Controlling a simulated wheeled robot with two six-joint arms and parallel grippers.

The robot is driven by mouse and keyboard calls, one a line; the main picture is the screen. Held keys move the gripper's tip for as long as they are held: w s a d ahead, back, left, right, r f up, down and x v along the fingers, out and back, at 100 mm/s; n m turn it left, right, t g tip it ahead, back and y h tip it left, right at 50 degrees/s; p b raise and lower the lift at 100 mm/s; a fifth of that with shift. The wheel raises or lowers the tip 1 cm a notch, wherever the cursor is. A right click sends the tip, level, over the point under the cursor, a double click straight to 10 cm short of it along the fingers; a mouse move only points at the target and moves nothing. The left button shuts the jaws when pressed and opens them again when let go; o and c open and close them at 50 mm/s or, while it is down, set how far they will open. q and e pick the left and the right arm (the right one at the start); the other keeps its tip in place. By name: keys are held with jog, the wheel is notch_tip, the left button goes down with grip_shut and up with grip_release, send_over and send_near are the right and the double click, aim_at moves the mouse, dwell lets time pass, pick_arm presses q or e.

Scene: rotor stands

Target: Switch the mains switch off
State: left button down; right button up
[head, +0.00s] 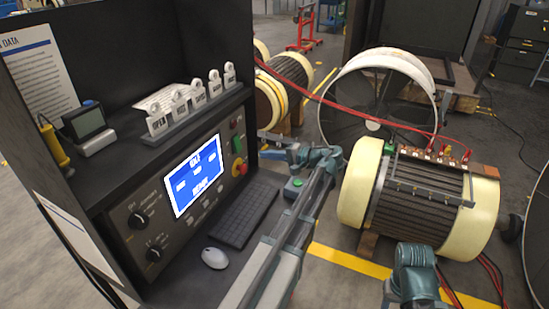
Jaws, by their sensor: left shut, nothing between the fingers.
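The control panel (205,210) on the dark console carries a red and yellow rotary knob (239,168), with a green button (237,145) above it. Two black knobs, an upper one (138,219) and a lower one (153,254), sit at the panel's left; their lettering is too small to read surely. I cannot tell which of these is the mains switch, or its position. My left gripper (264,143) is shut and empty, just right of the console's edge near the rotary knob, apart from it. My right arm shows at the bottom right, but its gripper is out of view.
A lit blue screen (194,172) is in the panel. A keyboard (243,214) and mouse (214,258) lie on the ledge below. Tags (192,98) stand on the shelf above. A large cream-ended motor (420,200) with a red cable stands right of my left arm.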

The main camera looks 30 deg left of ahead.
aim_at(237, 144)
pick_arm(q)
jog(key=b+x, duration=0.1)
jog(key=x, duration=0.7)
jog(key=shift+a, duration=0.2)
pick_arm(e)
jog(key=shift+f, duration=0.95)
pick_arm(q)
jog(key=shift+f+b, duration=0.1)
jog(key=shift+b, duration=0.2)
